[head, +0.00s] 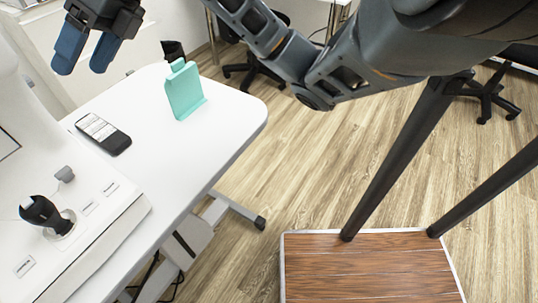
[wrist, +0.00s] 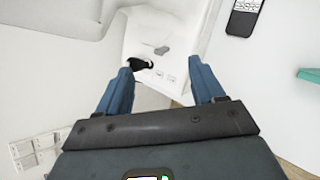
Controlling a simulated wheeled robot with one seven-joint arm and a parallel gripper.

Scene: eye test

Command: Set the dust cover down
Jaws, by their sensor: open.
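My gripper (head: 82,68) is at the upper left of the head view, above the far left part of the white table (head: 225,120). Its two blue fingers are apart with nothing between them; they also show in the wrist view (wrist: 160,68). A white instrument (head: 95,225) with a black joystick (head: 45,215) stands on the table. In the wrist view, the instrument's base (wrist: 185,30) lies beyond the fingertips. I cannot make out for sure which thing is the dust cover; a white shape (wrist: 50,20) at the wrist view's upper left is unclear.
A teal stand (head: 184,92) is upright near the table's far edge. The table's right-hand part is bare. Office chairs (head: 488,95) stand on the wooden floor beyond.

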